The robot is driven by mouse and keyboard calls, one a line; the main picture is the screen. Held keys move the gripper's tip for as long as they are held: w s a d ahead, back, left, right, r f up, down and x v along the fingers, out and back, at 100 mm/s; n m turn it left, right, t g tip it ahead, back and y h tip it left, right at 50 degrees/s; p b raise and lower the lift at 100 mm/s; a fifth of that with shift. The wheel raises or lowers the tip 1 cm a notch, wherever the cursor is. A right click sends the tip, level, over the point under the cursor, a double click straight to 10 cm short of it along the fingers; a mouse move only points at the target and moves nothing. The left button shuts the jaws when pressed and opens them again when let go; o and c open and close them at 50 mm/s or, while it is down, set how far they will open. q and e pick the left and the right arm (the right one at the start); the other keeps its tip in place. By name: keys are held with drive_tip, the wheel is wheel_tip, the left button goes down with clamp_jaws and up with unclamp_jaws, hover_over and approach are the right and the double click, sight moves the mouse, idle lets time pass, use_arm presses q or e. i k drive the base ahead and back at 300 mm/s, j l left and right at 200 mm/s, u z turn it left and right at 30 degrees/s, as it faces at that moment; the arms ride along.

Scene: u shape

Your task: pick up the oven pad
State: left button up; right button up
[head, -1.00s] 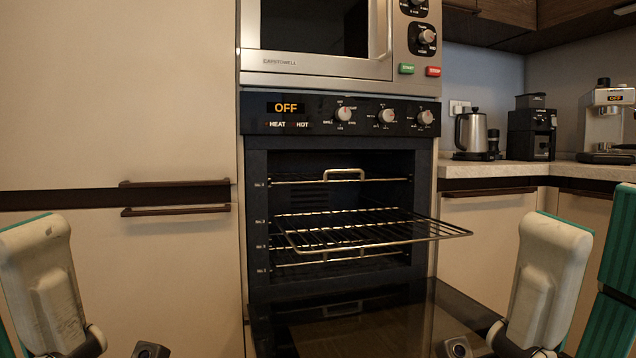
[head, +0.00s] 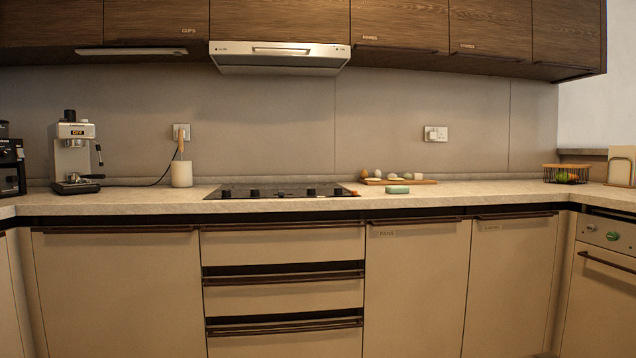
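I cannot make out an oven pad for certain. A small green and white block (head: 397,189) lies on the counter, just in front of the wooden board and right of the hob. It is too small to tell whether it is a pad or a sponge. Neither of my grippers shows in the head view, so their state is hidden.
A long counter (head: 480,193) runs across the view above closed drawers and cupboards. On it stand a coffee machine (head: 74,152), a utensil pot (head: 181,174), a black hob (head: 282,191), a board with eggs (head: 400,181) and a wire fruit basket (head: 566,174).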

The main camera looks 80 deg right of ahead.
sight(391, 189)
drive_tip(key=z, duration=3.15)
